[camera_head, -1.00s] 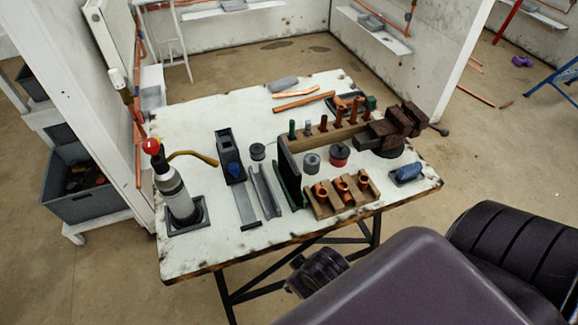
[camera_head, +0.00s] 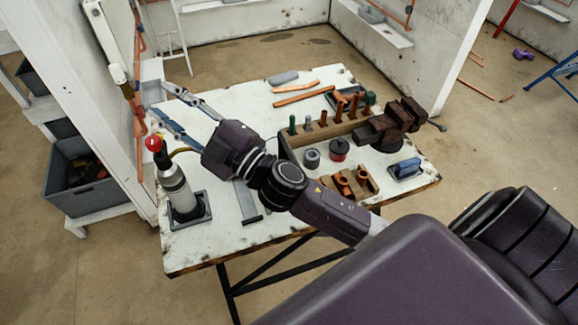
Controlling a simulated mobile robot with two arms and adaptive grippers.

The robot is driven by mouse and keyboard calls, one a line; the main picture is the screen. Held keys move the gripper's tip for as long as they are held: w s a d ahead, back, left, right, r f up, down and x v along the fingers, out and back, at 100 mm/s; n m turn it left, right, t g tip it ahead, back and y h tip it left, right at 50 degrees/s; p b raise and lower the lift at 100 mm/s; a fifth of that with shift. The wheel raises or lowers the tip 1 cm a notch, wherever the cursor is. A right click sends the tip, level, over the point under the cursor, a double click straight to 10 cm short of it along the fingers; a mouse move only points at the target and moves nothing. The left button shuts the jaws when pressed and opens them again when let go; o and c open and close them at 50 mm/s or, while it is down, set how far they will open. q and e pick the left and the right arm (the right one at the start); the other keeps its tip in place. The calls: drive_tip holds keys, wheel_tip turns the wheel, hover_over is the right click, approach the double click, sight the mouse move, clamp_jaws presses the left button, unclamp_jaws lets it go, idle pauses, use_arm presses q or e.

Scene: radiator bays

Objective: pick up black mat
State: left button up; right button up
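My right arm hides the middle of the bench. My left gripper is out of view.
Copper pipes (camera_head: 303,95) lie at the back. A white wall panel (camera_head: 75,90) borders the bench's left side.

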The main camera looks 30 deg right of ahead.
drive_tip(key=s+a+r+n+g+y, duration=0.3)
drive_tip(key=a+n+g+y, duration=0.3)
drive_tip(key=a+n+y, duration=0.3)
drive_tip(key=n+g+h, duration=1)
drive_tip(key=g+h, duration=0.4)
drive_tip(key=h, duration=0.4)
hover_over(289, 150)
drive_tip(key=f, duration=2)
drive_tip(key=shift+s+a, duration=0.2)
drive_tip(key=shift+s, duration=0.05)
drive_tip(key=shift+d+f+p, duration=0.1)
drive_tip(key=shift+f+p, duration=0.35)
drive_tip(key=shift+f, duration=0.4)
wheel_tip(289, 150, down, 5)
drive_tip(key=shift+w+d+f+p, duration=0.1)
drive_tip(key=shift+f+p, duration=0.05)
drive_tip(key=shift+p, duration=1.1)
drive_tip(key=shift+w+f, duration=0.1)
drive_tip(key=shift+f, duration=0.2)
drive_tip(key=shift+c, duration=0.7)
